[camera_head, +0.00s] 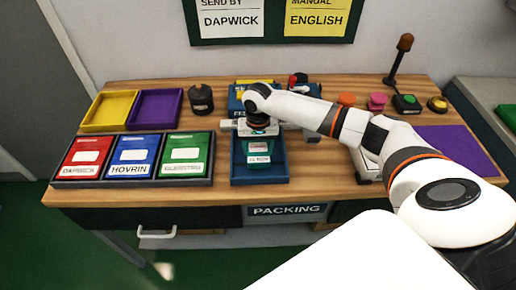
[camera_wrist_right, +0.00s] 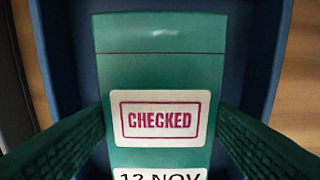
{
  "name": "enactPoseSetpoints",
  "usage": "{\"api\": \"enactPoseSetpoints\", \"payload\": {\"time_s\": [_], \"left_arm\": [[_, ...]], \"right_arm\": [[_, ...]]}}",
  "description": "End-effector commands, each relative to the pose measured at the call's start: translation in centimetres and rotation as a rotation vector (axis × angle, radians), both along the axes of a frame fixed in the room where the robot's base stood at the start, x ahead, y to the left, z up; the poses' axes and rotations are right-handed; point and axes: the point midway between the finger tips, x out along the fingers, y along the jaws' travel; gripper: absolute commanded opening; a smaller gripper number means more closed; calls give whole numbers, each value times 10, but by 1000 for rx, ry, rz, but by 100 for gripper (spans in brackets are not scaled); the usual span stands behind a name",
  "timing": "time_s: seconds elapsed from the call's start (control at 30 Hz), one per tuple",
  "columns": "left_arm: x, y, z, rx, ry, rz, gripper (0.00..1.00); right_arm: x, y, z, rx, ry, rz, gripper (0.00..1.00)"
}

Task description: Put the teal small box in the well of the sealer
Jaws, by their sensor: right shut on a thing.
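The teal small box (camera_head: 258,153) is in front of my right gripper (camera_head: 260,132), within the outline of a blue tray (camera_head: 240,172). In the right wrist view the box (camera_wrist_right: 160,75) carries a white label reading CHECKED and another reading 12 NOV. My right gripper (camera_wrist_right: 161,115) is shut on the box, with a dark textured finger along each side. The blue tray walls (camera_wrist_right: 60,60) surround the box in that view. I cannot tell whether the box touches the tray floor. I cannot make out the sealer for certain; my arm covers part of the area behind the tray. My left gripper is not in view.
A black rack (camera_head: 133,182) with red, blue and green packets stands left of the tray. Yellow (camera_head: 108,109) and purple (camera_head: 155,108) trays and a dark round object (camera_head: 201,100) are behind it. Buttons and a lamp post (camera_head: 397,60) stand at the right back.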

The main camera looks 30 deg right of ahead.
Motion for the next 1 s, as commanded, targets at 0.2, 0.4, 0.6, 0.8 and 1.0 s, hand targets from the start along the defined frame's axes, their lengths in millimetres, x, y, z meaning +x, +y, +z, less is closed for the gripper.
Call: {"api": "enactPoseSetpoints", "payload": {"time_s": [0.2,0.4,0.6,0.8,1.0], "left_arm": [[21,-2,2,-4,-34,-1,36],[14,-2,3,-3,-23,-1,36],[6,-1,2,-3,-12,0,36],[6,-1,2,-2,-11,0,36],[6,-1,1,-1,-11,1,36]], "right_arm": [[0,0,-12,-1,-1,-1,38],[0,0,-14,1,1,-1,38],[0,0,-14,0,0,0,85],[0,0,-14,0,0,0,85],[1,0,3,1,-3,1,85]]}}
